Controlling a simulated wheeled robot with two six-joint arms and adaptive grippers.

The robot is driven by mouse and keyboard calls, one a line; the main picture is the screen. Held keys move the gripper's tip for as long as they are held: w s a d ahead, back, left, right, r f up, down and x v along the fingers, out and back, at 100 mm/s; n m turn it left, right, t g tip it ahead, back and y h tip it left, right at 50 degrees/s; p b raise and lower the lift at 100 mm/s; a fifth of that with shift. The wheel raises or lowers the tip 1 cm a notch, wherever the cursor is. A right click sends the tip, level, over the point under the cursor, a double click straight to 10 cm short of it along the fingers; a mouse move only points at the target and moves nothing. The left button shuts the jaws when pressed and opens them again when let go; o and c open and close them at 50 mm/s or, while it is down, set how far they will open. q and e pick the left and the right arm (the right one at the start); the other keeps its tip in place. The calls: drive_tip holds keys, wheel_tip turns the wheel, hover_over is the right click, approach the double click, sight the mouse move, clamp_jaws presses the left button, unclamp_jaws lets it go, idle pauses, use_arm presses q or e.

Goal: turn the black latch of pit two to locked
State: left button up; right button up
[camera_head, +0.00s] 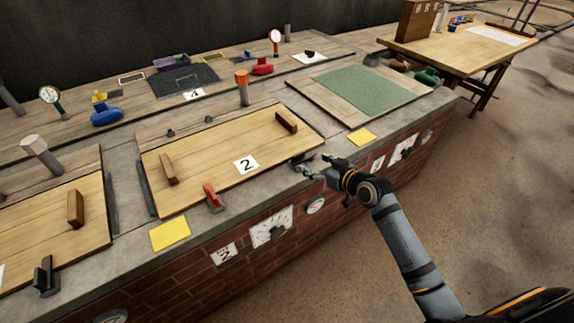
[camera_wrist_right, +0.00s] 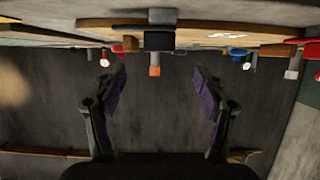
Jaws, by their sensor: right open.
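Pit two's wooden lid (camera_head: 215,165) carries a white card with a 2 and two wooden handles. The black latch (camera_head: 302,158) is at the lid's front right corner, partly hidden by my right gripper. In the right wrist view, the black latch (camera_wrist_right: 159,40) is centred beyond the finger gap. A red latch (camera_head: 213,198) stands at the lid's front edge. My right gripper (camera_head: 320,165) is open with its fingers towards the black latch; both open fingers (camera_wrist_right: 161,85) show in the wrist view. I cannot tell whether they touch it. My left gripper is not in view.
A green mat (camera_head: 367,94) lies on the panel to the right. Yellow cards (camera_head: 170,234) lie on the grey ledge. An orange-topped post (camera_head: 242,88) stands behind the lid. Gauges and cards line the brick front (camera_head: 271,227). The floor at right is clear.

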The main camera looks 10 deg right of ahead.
sight(299, 156)
drive_tip(key=b+x, duration=0.1)
drive_tip(key=x, duration=0.8)
drive_tip(key=shift+b, duration=0.3)
drive_tip(key=shift+w+a+f, duration=0.25)
drive_tip(key=shift+w, duration=0.35)
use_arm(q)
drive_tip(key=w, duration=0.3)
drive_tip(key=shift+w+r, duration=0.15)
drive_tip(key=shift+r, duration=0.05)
use_arm(e)
clamp_jaws()
